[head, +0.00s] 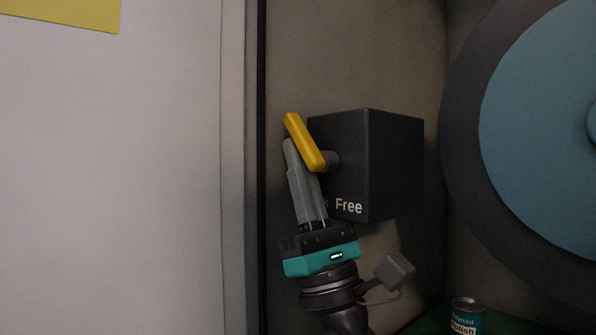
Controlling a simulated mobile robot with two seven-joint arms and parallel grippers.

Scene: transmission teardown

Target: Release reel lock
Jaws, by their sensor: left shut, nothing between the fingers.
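The reel lock is a dark box (385,165) on the back wall, with a yellow lever (303,142) on a short dark shaft at its left side. The lever tilts, its upper end to the left. White lettering on the box reads "Free", with part of another word hidden behind my gripper. The blue reel (545,130) with a dark rim stands at the right, cut off by the picture edge. My left gripper (289,147) points up, shut and empty, its fingertips close beside the lever's left side. I cannot tell whether they touch. My right gripper is not in view.
A pale panel (120,190) fills the left, with a yellow sheet (60,14) at its top. A small can (467,316) stands on a green surface (430,324) at the bottom right. The wall above the box is clear.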

